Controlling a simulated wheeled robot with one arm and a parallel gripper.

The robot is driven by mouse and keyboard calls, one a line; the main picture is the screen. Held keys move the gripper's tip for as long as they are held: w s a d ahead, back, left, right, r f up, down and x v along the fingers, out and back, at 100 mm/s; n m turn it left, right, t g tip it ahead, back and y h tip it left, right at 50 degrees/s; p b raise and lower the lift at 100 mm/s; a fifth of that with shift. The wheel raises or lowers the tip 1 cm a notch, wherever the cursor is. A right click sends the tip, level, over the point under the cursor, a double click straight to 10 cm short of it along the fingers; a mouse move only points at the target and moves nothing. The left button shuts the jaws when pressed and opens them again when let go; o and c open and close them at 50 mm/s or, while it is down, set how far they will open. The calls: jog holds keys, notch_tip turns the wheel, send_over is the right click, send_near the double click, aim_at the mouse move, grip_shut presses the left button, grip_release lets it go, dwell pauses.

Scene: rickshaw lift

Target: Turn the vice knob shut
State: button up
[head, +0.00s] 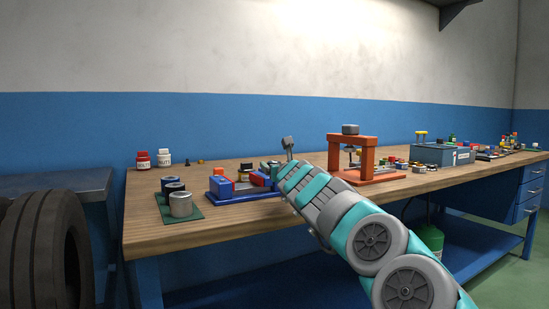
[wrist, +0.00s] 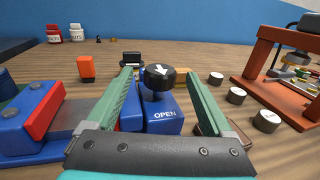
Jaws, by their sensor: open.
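The black vice knob (wrist: 160,78) has a white arrow on top. It stands on a blue block (wrist: 163,116) marked OPEN on its front. The arrow's exact direction is hard to read. My gripper (wrist: 158,74) is open, with one green finger on each side of the knob. Gaps show between the knob and both fingers, so it is not gripped. A blue body with a red jaw plate (wrist: 45,110) lies to the left in the wrist view. The blue and red vice (head: 232,190) also shows in the head view, where my arm hides the knob.
An orange frame (wrist: 272,62) stands to the right on the wooden bench (head: 160,232). Several silver round pieces (wrist: 237,96) lie between it and my gripper. An orange block (wrist: 86,67) stands beyond the left finger. Red and white jars (head: 143,160) stand at the back left.

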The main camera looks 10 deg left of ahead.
aim_at(275, 162)
jog(key=shift+p+x, duration=1.5)
jog(key=shift+x, duration=0.35)
jog(key=shift+w+a, duration=0.1)
jog(key=shift+w, duration=0.2)
